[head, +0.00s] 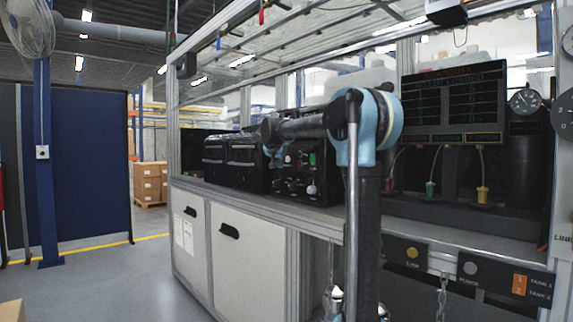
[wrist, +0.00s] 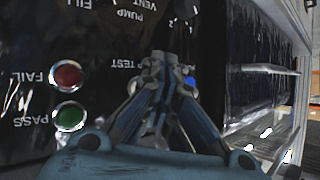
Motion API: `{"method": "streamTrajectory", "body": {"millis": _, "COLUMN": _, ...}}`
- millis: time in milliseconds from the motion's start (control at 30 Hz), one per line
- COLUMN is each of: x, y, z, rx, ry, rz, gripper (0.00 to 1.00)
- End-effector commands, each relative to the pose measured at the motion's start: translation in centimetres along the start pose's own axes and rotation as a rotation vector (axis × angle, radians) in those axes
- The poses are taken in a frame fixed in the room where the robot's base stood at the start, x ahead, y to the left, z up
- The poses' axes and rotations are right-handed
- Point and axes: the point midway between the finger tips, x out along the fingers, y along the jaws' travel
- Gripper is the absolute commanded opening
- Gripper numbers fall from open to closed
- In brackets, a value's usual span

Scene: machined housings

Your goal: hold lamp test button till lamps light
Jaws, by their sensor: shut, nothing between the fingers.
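A black control panel fills much of the wrist view, upside down. A red lamp (wrist: 67,76) marked FAIL and a green lamp (wrist: 70,116) marked PASS sit at its left. Neither clearly glows. A label ending in TEST (wrist: 127,64) stands just left of my gripper (wrist: 165,62). My gripper is shut and empty, its fingertips at the panel beside this label. The fingers hide whatever lies behind them, so I cannot tell whether they touch a button. A small blue part (wrist: 191,82) shows right of the tips. In the head view, the black panel (head: 292,185) is partly behind my arm.
Black cases (head: 228,160) stand left of the panel on the bench. A dark display board (head: 455,100) and gauge (head: 524,101) are at the right. Bench frame posts stand near my arm.

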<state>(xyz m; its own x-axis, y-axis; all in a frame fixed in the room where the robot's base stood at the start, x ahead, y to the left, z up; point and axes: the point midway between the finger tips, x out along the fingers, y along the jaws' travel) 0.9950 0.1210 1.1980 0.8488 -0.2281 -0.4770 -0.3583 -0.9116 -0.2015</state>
Motion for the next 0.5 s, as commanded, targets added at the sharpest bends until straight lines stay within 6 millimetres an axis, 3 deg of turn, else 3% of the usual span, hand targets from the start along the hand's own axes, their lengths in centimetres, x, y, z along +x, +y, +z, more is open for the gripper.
{"method": "streamTrajectory", "body": {"millis": 500, "x": 0.37, "y": 0.42, "z": -0.47, "rx": 0.0, "ry": 0.0, "rz": 0.0, "gripper": 0.0}}
